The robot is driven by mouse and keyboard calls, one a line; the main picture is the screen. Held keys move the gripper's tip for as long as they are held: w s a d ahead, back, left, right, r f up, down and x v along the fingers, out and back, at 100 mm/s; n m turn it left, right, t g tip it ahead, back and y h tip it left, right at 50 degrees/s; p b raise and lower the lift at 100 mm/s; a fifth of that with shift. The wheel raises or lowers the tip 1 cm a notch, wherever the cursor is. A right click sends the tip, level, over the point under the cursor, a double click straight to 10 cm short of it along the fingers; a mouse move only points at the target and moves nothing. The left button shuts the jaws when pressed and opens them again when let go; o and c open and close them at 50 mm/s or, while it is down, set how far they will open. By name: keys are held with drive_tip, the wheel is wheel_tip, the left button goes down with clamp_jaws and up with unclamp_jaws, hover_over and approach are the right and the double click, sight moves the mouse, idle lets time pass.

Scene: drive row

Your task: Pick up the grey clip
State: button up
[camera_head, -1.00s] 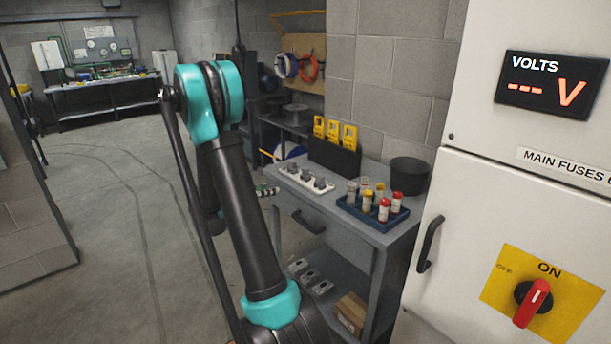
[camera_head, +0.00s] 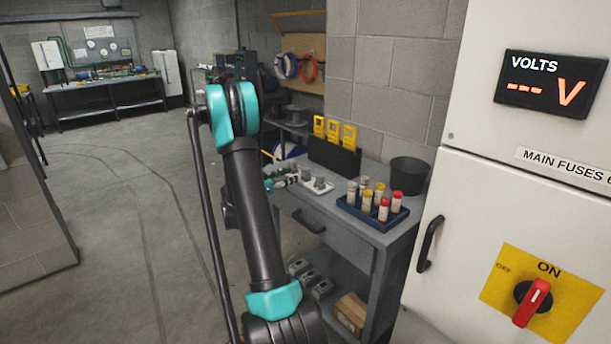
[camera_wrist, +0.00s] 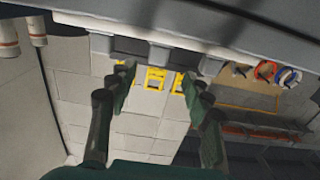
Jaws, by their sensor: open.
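Grey clips stand on a white tray (camera_head: 322,190) at the left of the trolley's top; one grey clip (camera_head: 320,182) shows clearly in the head view. The left part of the tray is hidden by my gripper (camera_head: 288,180), which is at the tray's left edge. In the wrist view, which is upside down, three grey blocky shapes (camera_wrist: 160,54), seemingly the clips, stand in a row near the top. My gripper (camera_wrist: 154,80) is open there, its two fingers apart with nothing between them. I cannot tell the exact distance to the clips.
A black holder (camera_head: 333,158) with yellow devices stands behind the tray. A blue tray (camera_head: 385,220) of fuses and a black bin (camera_head: 408,175) are to its right. The white cabinet (camera_head: 465,200) borders the trolley on the right. Open floor (camera_head: 110,230) lies left.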

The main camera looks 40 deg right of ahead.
sight(303, 170)
drive_tip(key=shift+w+d, duration=0.1)
drive_tip(key=shift+d, duration=3.1)
drive_tip(key=shift+c, duration=0.6)
clamp_jaws()
drive_tip(key=shift+r, duration=0.1)
